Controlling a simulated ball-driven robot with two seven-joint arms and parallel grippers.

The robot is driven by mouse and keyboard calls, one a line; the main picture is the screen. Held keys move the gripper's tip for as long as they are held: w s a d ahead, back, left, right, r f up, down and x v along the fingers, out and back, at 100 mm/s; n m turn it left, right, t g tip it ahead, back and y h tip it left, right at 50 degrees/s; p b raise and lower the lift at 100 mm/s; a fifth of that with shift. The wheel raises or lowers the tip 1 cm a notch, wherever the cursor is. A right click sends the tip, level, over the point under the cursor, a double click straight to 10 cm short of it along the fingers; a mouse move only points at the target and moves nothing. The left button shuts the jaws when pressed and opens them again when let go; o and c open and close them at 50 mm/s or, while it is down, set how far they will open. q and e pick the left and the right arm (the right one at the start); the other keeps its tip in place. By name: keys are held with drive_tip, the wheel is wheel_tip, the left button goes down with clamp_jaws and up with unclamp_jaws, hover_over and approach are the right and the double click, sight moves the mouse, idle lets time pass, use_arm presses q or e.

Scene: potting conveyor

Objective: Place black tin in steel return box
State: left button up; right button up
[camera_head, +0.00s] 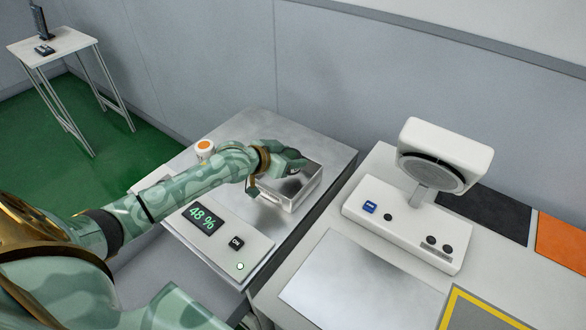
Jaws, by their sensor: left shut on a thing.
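My left gripper (284,167) reaches in from the left over the steel return box (301,194), an open shiny metal box on the steel-topped table. The gripper is shut on a small dark thing, taken to be the black tin (293,170), at the box's opening. The hand hides most of the tin and much of the box's inside, so I cannot tell whether the tin touches the box floor. My right gripper is not in view.
A white container with an orange top (204,147) stands behind my left forearm. A white lamp-like device (440,165) stands on the right table, beside a bare metal plate (360,285). A small table (62,45) stands far left.

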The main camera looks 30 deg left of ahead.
use_arm(q)
drive_tip(key=shift+w+d+f, duration=0.1)
drive_tip(key=shift+w+f, duration=0.2)
wheel_tip(320, 180, down, 4)
drive_tip(key=shift+w+r+b, duration=0.1)
drive_tip(key=shift+r+b, duration=0.15)
drive_tip(key=shift+b, duration=0.7)
drive_tip(key=shift+r, duration=0.15)
drive_tip(key=o, duration=0.7)
drive_tip(key=shift+o, duration=0.2)
